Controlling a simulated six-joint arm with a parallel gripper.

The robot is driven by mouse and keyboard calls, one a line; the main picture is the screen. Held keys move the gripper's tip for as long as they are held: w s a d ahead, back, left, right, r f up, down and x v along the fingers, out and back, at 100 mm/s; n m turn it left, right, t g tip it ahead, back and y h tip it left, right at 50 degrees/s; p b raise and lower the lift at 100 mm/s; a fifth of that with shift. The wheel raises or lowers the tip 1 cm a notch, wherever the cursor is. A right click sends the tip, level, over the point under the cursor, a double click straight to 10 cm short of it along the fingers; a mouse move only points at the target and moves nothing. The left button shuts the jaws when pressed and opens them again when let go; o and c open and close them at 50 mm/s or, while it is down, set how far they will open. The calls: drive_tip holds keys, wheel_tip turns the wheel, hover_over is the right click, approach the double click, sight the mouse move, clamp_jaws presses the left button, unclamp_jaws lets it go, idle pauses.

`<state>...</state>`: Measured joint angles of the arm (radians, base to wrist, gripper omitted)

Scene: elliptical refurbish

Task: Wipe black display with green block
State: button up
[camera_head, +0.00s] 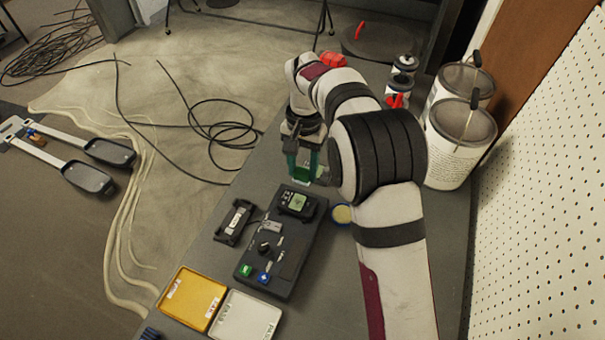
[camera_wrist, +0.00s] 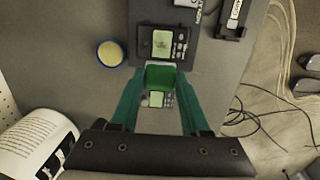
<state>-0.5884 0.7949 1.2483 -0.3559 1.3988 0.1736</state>
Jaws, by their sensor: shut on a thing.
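The black display (camera_head: 297,203), a dark unit with a small greenish screen and buttons, sits at the far end of a black panel (camera_head: 265,278). It also shows in the wrist view (camera_wrist: 162,43), just above the block. My gripper (camera_head: 303,170) points down beyond the display's far edge. Its green fingers are shut on the green block (camera_wrist: 160,77), which lies between the fingertips. In the head view the block (camera_head: 302,175) is partly covered by the fingers. I cannot tell whether it touches the bench.
A small screen with keys (camera_wrist: 158,99) shows between my fingers. A round yellow-topped tin (camera_head: 342,214) stands right of the panel. A black holder (camera_head: 235,222) lies left. Yellow (camera_head: 190,299) and white (camera_head: 245,316) trays lie nearer. White buckets (camera_head: 460,145) stand at right.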

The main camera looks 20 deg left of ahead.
drive_tip(key=shift+r, duration=1.4)
drive_tip(key=w+d+f+m, duration=0.1)
drive_tip(key=w+d+m, duration=0.2)
drive_tip(key=d+m, duration=0.35)
drive_tip(key=w+d+f+m+t+y, duration=0.1)
drive_tip(key=w+d+m, duration=0.1)
drive_tip(key=d+m, duration=0.4)
drive_tip(key=w+d+f+m, duration=0.1)
drive_tip(key=w+d+m, duration=0.2)
drive_tip(key=d+m, duration=0.35)
drive_tip(key=shift+n, duration=0.5)
drive_tip(key=a+f, duration=0.2)
drive_tip(key=a, duration=0.1)
drive_tip(key=w+a+f, duration=0.1)
drive_tip(key=a+f, duration=0.1)
drive_tip(key=a, duration=0.1)
drive_tip(key=w+a+f, duration=0.1)
drive_tip(key=a+f, duration=0.2)
drive_tip(key=shift+a+f, duration=0.1)
drive_tip(key=shift+f, duration=1.9)
